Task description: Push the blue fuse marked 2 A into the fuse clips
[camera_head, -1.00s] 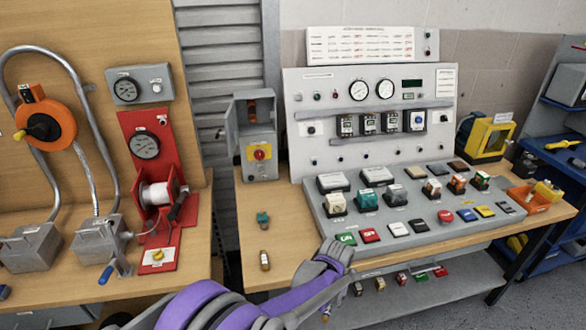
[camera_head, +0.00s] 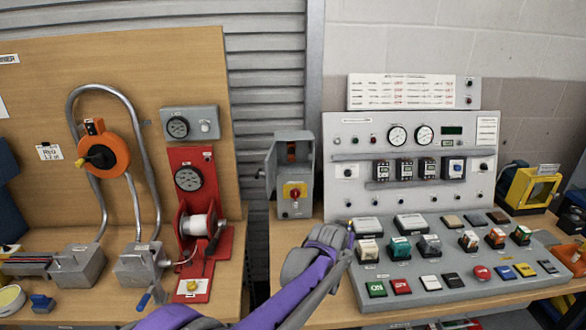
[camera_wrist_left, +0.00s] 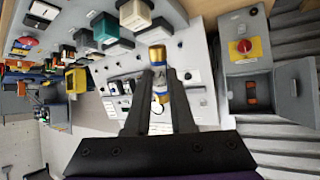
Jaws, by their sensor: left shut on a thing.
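My left gripper (camera_head: 344,240) is in front of the test panel, its arm coming in from below left. In the left wrist view the gripper (camera_wrist_left: 160,95) is shut on a small fuse (camera_wrist_left: 160,82) with brass ends and a blue band. I cannot read its marking. The grey switch box (camera_head: 293,205) stands open to the left of the gripper, apart from it. An orange-brown part (camera_head: 291,151) sits in its upper recess, and also shows in the left wrist view (camera_wrist_left: 251,93); the fuse clips cannot be made out there. My right gripper is not in view.
The box's open door (camera_head: 270,168) sticks out on its left. A yellow plate with a red knob (camera_head: 294,191) is below the recess. The sloped console (camera_head: 455,265) with several blocks and buttons lies to the right. A red winch stand (camera_head: 200,160) is at left.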

